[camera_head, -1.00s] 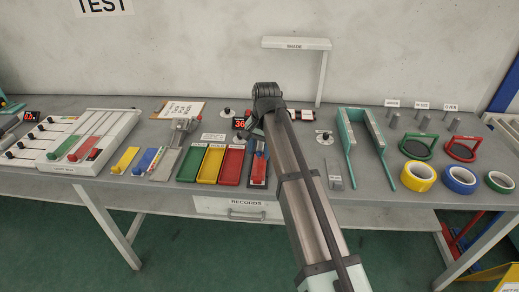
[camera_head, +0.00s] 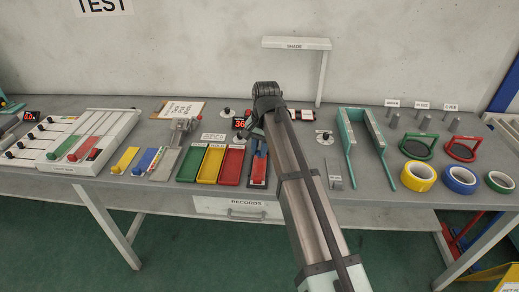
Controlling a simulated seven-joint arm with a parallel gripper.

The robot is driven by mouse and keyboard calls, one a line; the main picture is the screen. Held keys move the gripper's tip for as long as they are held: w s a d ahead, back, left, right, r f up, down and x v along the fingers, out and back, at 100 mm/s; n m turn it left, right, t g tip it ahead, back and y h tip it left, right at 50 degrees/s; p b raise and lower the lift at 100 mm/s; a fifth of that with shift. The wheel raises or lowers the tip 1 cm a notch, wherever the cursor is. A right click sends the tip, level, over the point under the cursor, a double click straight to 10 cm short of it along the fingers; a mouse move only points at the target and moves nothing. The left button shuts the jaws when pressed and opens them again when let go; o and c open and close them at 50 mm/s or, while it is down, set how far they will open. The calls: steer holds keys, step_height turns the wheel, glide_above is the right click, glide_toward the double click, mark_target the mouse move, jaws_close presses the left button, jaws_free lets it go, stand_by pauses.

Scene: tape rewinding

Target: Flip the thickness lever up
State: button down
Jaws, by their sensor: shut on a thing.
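A small dark device with a blue strip and a bit of red (camera_head: 259,168) stands at the front of the table, right of the red tray. I take it to be the one with the thickness lever; its label is not readable. My gripper (camera_head: 256,135) points down at the upper end of this device, and its jaws are shut on what seems to be the lever. The held part is mostly hidden by the gripper and the arm. A small display (camera_head: 239,124) with red digits "36" sits just behind and left of my gripper.
Green (camera_head: 192,163), yellow (camera_head: 210,164) and red (camera_head: 231,167) trays lie close on the left. A teal frame (camera_head: 350,150) stands to the right, with tape rolls (camera_head: 419,178) further right. A shade stand (camera_head: 320,75) rises behind.

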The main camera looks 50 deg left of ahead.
steer(key=r, duration=0.3)
steer(key=shift+w+a, duration=0.4)
steer(key=c, duration=1)
jaws_free()
steer(key=shift+f, duration=0.1)
steer(key=r, duration=0.4)
steer(key=d+r, duration=0.1)
steer(key=r, duration=0.8)
steer(key=shift+w+d+r, duration=0.15)
steer(key=shift+w+r, duration=0.1)
steer(key=shift+r, duration=0.1)
